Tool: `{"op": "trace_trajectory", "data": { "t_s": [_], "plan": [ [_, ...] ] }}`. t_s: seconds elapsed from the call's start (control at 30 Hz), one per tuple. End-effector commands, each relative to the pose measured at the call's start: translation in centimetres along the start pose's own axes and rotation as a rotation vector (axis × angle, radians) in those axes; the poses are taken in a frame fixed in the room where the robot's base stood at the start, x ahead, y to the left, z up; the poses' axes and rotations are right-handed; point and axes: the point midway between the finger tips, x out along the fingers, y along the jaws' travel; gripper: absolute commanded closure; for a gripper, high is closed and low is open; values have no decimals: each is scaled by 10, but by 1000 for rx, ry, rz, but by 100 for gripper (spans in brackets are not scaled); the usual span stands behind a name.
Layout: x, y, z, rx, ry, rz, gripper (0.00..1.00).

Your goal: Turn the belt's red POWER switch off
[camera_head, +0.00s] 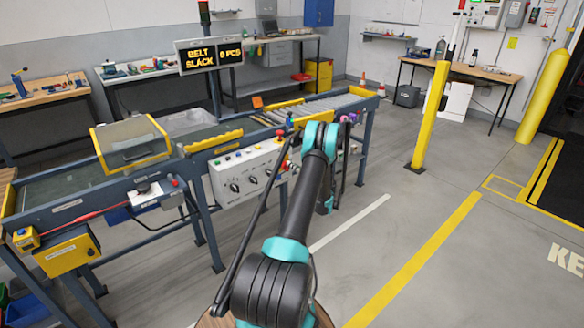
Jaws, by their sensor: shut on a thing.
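The white control panel (240,178) hangs on the near side of the belt frame, left of my arm. It carries dark knobs, a row of small coloured lamps or buttons, and red parts near its right end (284,165). The labels are too small to read, so I cannot tell which red part is the POWER switch or its position. My arm reaches up from the bottom middle to the panel's right end. Its far end folds down behind the forearm, and my gripper is hidden there. The belt (75,180) runs from the left toward the back right.
A lit sign (209,54) reads "BELT SLACK" and "0 PCS". A yellow-framed hood (131,145) covers part of the belt. A small box (146,193) with a red button sits left of the panel. A yellow post (430,115) stands right; the floor (400,225) there is clear.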

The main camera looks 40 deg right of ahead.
Motion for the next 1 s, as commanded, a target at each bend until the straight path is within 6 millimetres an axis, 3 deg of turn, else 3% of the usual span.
{"op": "trace_trajectory", "data": {
  "t_s": [1.0],
  "plan": [
    [-2, 17, 8, 910, 1, 3, 100]
  ]
}}
